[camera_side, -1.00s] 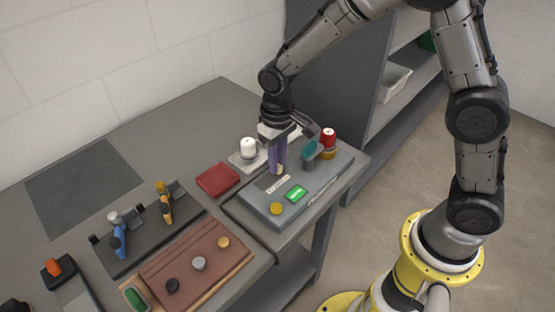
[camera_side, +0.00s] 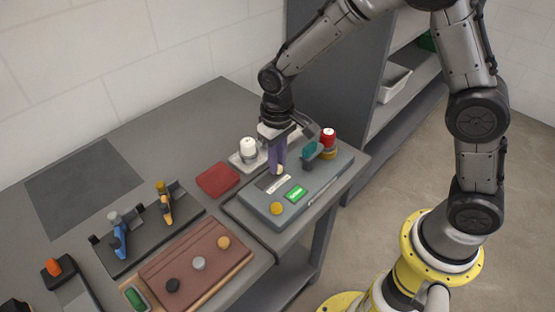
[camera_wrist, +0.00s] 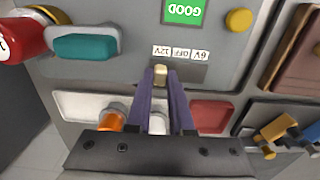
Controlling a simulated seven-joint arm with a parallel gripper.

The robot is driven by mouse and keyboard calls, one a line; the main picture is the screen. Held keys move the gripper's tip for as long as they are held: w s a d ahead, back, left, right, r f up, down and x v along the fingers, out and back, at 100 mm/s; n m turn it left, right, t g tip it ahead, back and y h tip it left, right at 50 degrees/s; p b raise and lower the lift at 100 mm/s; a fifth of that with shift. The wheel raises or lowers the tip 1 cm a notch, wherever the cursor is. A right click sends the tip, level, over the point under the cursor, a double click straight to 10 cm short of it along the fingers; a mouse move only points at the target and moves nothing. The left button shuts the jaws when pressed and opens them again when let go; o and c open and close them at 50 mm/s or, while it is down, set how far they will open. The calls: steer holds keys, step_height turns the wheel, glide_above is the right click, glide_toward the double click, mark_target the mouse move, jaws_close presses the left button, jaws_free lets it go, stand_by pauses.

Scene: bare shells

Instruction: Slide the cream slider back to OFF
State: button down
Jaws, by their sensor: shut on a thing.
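The cream slider (camera_wrist: 160,76) stands at the left end of a dark slot in the grey panel (camera_wrist: 230,50) in the wrist view. It is by the 12V label, with OFF and 6V to its right along the label strip (camera_wrist: 181,53). My gripper (camera_wrist: 161,82) is shut on the slider, with a purple finger on either side. In the side view my gripper (camera_side: 278,170) points down at the panel (camera_side: 262,208), and its fingers hide most of the slider.
A green GOOD display (camera_side: 296,194) and yellow button (camera_side: 277,208) are on the panel. A teal handle (camera_side: 310,149) and red knob (camera_side: 328,138) stand close right of my gripper. A white knob (camera_side: 248,147) and red pad (camera_side: 217,180) lie left.

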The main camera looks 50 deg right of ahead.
mark_target(270, 177)
steer(key=shift+a+r, duration=0.1)
steer(key=shift+a, duration=1.2)
steer(key=c, duration=0.8)
jaws_free()
step_height(270, 177, up, 14)
steer(key=shift+d, duration=0.1)
